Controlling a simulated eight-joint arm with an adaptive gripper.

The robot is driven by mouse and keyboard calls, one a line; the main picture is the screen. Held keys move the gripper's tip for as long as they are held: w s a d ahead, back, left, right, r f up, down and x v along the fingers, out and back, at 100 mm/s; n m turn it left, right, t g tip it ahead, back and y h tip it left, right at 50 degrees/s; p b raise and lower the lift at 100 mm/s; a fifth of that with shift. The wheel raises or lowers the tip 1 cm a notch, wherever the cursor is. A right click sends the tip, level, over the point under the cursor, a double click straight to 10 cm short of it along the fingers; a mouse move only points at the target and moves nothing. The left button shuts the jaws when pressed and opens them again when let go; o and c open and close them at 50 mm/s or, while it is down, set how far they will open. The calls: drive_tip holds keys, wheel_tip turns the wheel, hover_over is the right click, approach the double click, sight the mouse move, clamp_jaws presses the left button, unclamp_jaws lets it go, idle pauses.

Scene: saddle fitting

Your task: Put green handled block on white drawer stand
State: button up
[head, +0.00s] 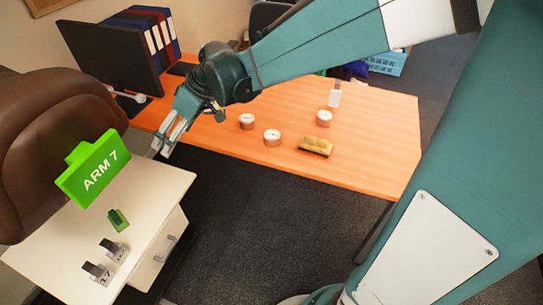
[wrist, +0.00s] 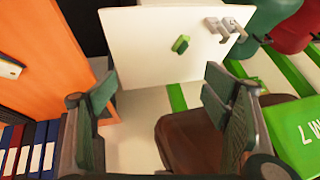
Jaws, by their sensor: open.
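The green handled block (head: 118,220) rests on the top of the white drawer stand (head: 150,195), near its middle. Nothing holds the block. My gripper (head: 162,147) is open and empty, above the far right part of the stand and apart from the block. In the wrist view, the block (wrist: 180,44) shows on the stand's white top (wrist: 135,50), beyond my spread fingers (wrist: 160,84).
Two grey-and-black items (head: 105,260) stand on the stand's near end. The orange desk (head: 350,160) bears a monitor (head: 115,60), several round tins and a tan block (head: 315,146).

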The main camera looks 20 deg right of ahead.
drive_tip(key=s+d+r+m+t+h, duration=0.2)
drive_tip(key=s+d+m+h, duration=0.1)
drive_tip(key=s+d, duration=0.7)
drive_tip(key=s+d+r+m+t+h, duration=0.1)
drive_tip(key=s+d+m, duration=0.4)
drive_tip(key=s+d, duration=0.6)
drive_tip(key=shift+s+d+r+m+t+h, duration=0.35)
drive_tip(key=shift+s+t+h, duration=0.45)
drive_tip(key=shift+s+h, duration=0.35)
